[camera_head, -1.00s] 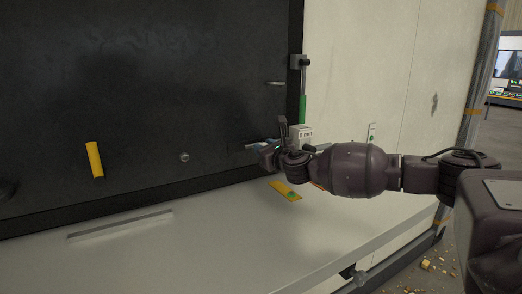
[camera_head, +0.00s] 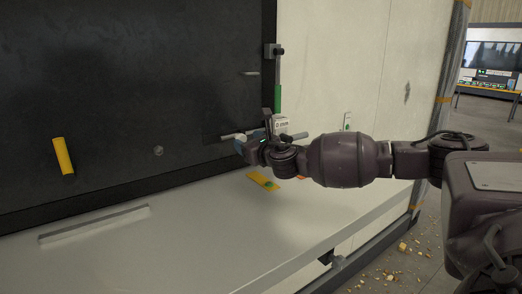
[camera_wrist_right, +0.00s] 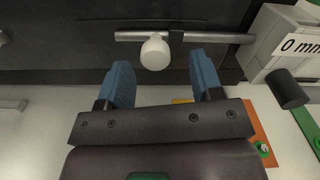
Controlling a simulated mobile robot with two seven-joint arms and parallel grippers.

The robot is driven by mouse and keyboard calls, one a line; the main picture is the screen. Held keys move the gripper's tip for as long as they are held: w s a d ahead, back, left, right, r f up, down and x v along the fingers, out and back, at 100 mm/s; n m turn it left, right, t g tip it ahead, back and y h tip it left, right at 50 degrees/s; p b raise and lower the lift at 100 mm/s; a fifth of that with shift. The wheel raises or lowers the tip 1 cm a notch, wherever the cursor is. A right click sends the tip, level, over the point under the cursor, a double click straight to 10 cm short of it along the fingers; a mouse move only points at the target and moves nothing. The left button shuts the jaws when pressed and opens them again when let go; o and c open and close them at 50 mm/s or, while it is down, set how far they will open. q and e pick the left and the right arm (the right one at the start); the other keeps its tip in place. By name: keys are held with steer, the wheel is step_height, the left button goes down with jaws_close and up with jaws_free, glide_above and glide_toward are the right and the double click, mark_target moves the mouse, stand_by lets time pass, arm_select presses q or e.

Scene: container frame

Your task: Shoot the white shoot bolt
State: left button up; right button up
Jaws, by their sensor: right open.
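The shoot bolt is a grey horizontal rod (camera_wrist_right: 215,38) with a white round knob (camera_wrist_right: 155,52), on the lower edge of the dark panel in the right wrist view. My right gripper (camera_wrist_right: 160,68) is open, with its two blue fingers spread on either side of the knob's line. The knob sits at or just beyond the fingertips, and nothing is gripped. In the head view my right gripper (camera_head: 250,146) is at the panel's lower right corner and hides the knob. The rod's left end (camera_head: 231,136) shows beside it. My left gripper is not in view.
A grey block marked "0 mm" (camera_wrist_right: 290,45) stands right of the fingers, with a dark cylinder (camera_wrist_right: 287,89) below. A green-handled vertical bar (camera_head: 278,98) is above.

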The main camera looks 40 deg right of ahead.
steer(key=s+b, duration=0.1)
steer(key=s, duration=0.6)
steer(key=shift+s+a, duration=0.15)
steer(key=shift+a, duration=0.05)
stand_by(0.3)
